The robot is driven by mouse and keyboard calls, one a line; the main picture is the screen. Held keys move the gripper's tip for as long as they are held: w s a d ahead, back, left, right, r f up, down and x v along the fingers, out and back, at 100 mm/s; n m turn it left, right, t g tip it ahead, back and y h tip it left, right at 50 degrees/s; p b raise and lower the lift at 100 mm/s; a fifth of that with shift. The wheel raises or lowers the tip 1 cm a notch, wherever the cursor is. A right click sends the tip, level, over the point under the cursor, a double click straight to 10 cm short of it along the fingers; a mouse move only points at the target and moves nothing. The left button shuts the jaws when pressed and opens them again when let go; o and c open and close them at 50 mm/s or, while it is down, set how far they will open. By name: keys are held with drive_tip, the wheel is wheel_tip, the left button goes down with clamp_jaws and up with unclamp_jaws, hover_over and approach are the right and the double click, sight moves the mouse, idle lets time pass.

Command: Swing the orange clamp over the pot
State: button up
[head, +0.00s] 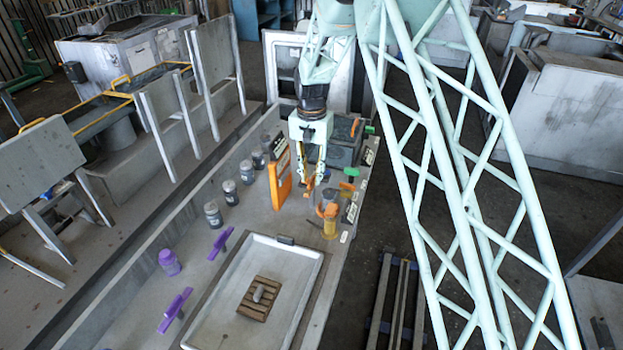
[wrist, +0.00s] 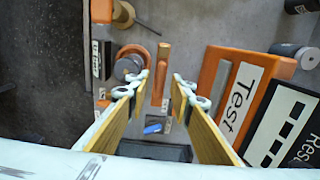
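The orange clamp shows in the wrist view as an upright-looking orange bar (wrist: 160,72) and, to its left, an orange ring around a round grey piece that appears to be the pot (wrist: 129,67). In the head view the orange clamp (head: 328,210) stands by a yellow cylinder (head: 330,229) near the bench's right edge. My gripper (head: 315,182) is just behind it, pointing down. In the wrist view my gripper (wrist: 162,88) is open, its two yellow-padded fingers apart. The bar appears in the gap beyond the fingertips; I cannot tell whether they touch.
An orange "Test" panel (wrist: 232,92) stands close right of the fingers, with a black-and-white sign (wrist: 292,128) beside it. A dark box (head: 335,140) is behind my gripper. Several grey jars (head: 213,216) line the left. A tray (head: 300,262) lies in front.

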drive_tip(key=shift+f, duration=0.65)
drive_tip(key=shift+c, duration=0.5)
clamp_jaws()
